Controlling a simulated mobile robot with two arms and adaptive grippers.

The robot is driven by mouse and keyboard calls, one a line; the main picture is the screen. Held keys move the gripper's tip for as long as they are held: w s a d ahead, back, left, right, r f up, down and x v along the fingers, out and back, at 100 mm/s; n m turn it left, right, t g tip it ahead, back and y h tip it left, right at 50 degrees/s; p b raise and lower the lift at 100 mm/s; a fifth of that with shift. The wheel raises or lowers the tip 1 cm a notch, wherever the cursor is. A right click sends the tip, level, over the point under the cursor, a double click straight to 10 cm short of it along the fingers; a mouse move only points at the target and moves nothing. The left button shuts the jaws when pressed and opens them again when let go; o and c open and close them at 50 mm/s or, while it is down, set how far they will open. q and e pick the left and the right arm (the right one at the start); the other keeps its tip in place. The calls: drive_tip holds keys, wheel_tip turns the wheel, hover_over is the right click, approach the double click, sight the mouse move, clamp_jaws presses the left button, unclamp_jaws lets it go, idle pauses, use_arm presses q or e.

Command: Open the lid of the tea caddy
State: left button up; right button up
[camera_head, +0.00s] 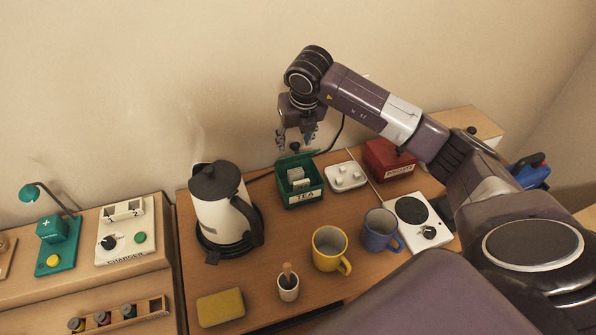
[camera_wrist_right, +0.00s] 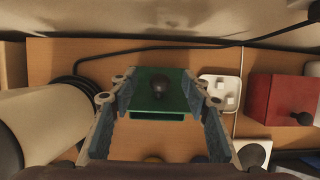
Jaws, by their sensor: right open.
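The green tea caddy (camera_head: 307,197), labelled TEA, stands on the desk near the wall. Its lid (camera_head: 293,160) is raised at the back, and pale tea bags (camera_head: 297,177) show inside. The lid's dark knob (camera_head: 295,146) shows at the lid's top edge. In the right wrist view the green lid (camera_wrist_right: 145,101) and its knob (camera_wrist_right: 160,87) lie between the fingers. My right gripper (camera_head: 297,141) is open and empty, just above the back of the caddy; whether a finger touches the lid is unclear. My left gripper is not in view.
A white kettle (camera_head: 217,203) stands left. A white tray (camera_head: 346,177) and red biscuit box (camera_head: 388,160) are right. A yellow mug (camera_head: 327,249), blue mug (camera_head: 379,230) and hotplate (camera_head: 418,218) stand in front. Bare desk lies between caddy and mugs.

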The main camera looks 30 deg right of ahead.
sight(296, 146)
drive_tip(key=s+r, duration=0.1)
drive_tip(key=r+p, duration=0.1)
drive_tip(key=s+r+p, duration=0.1)
drive_tip(key=r, duration=0.1)
drive_tip(key=shift+s+a, duration=0.35)
drive_tip(key=shift+s+a+r+p, duration=0.15)
drive_tip(key=shift+s+r+p, duration=0.45)
drive_tip(key=shift+r, duration=0.2)
drive_tip(key=shift+s, duration=0.1)
